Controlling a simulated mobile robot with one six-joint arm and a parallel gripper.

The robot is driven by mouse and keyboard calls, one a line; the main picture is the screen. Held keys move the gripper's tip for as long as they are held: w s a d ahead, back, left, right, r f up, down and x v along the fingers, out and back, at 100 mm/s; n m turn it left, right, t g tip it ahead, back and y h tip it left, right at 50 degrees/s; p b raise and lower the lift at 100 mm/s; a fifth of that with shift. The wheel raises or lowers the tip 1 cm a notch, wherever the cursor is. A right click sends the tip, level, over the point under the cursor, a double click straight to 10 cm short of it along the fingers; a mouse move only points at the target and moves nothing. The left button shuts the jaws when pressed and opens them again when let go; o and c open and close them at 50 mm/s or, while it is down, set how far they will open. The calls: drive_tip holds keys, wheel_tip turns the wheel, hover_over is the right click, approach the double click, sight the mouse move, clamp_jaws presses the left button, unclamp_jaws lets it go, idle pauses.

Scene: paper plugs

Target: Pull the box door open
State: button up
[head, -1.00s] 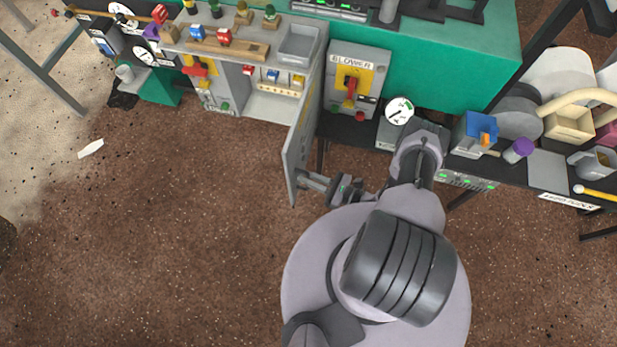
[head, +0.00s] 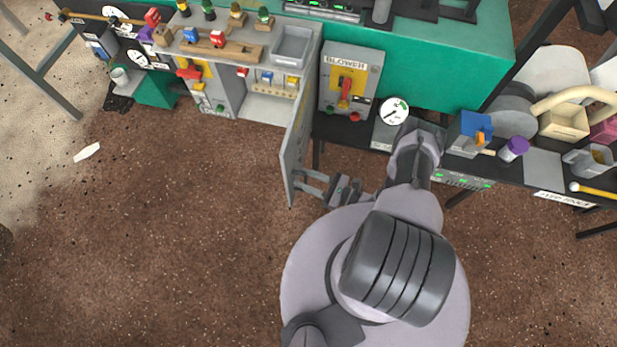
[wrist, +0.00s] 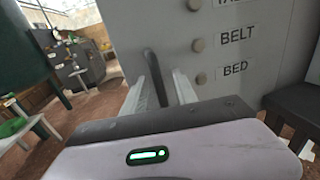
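The box door (head: 298,150) is a grey panel standing swung out from the box (head: 265,97), seen nearly edge-on in the head view. In the wrist view, the door (wrist: 225,60) fills the upper right, with round knobs and labels, two reading BELT and BED. A dark bar handle (wrist: 154,75) rises from it on the left. My gripper (head: 303,182) is at the door's near free end. In the wrist view, its fingers (wrist: 163,80) lie on either side of the handle with a gap between them. The fingers look spread, not clamped. Contact with the handle cannot be told.
A grey switch panel with a red lever (head: 346,90) stands right of the door, and a round gauge (head: 394,111) beyond it. The right bench carries a blue-topped box (head: 473,130) and a purple cup (head: 514,148). The floor left of the door is open.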

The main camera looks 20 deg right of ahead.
drive_tip(key=p+v, duration=0.2)
drive_tip(key=v, duration=1.5)
drive_tip(key=shift+s, duration=0.15)
drive_tip(key=shift+d, duration=0.15)
